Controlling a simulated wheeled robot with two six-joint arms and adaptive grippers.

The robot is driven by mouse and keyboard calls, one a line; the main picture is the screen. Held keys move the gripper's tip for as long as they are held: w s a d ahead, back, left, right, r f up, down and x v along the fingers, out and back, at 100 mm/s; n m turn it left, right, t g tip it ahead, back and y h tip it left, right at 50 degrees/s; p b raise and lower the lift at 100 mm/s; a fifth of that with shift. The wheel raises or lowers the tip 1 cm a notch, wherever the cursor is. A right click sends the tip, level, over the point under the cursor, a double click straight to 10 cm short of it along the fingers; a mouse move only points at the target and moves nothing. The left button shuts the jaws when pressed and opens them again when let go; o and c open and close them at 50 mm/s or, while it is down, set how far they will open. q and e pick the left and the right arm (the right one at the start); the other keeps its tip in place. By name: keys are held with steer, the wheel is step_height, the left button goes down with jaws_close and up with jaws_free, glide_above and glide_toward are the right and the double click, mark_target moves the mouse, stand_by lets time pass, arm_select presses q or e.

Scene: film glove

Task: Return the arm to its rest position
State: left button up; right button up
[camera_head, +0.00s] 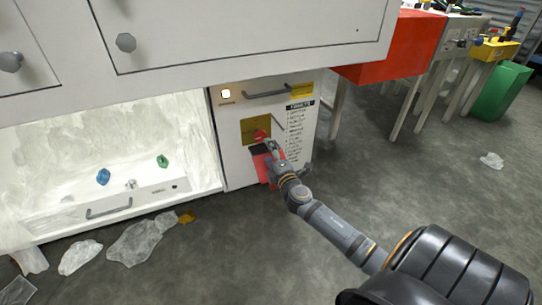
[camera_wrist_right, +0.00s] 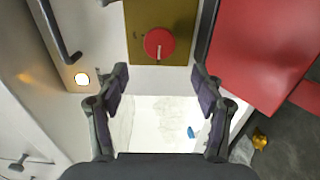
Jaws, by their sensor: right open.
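My right arm (camera_head: 340,232) reaches from the lower right of the head view to the front of a white cabinet (camera_head: 236,165). Its gripper (camera_head: 270,150) is close to a yellow plate (camera_head: 250,127) with a red knob (camera_head: 260,136). In the right wrist view the gripper (camera_wrist_right: 160,85) has its two fingers well apart with nothing between them. The red knob (camera_wrist_right: 158,43) on the yellow plate (camera_wrist_right: 180,14) lies beyond the fingertips, with no finger seen touching it. My left gripper is not in view.
A lit white compartment (camera_head: 60,160) holds small blue (camera_head: 103,177) and green (camera_head: 163,161) items. A white drawer unit (camera_head: 240,35) overhangs the cabinet. A red panel (camera_head: 400,45) juts out right of it. Crumpled film (camera_head: 142,242) lies on the floor. The right floor is mostly clear.

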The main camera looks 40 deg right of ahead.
steer(key=shift+v, duration=1.1)
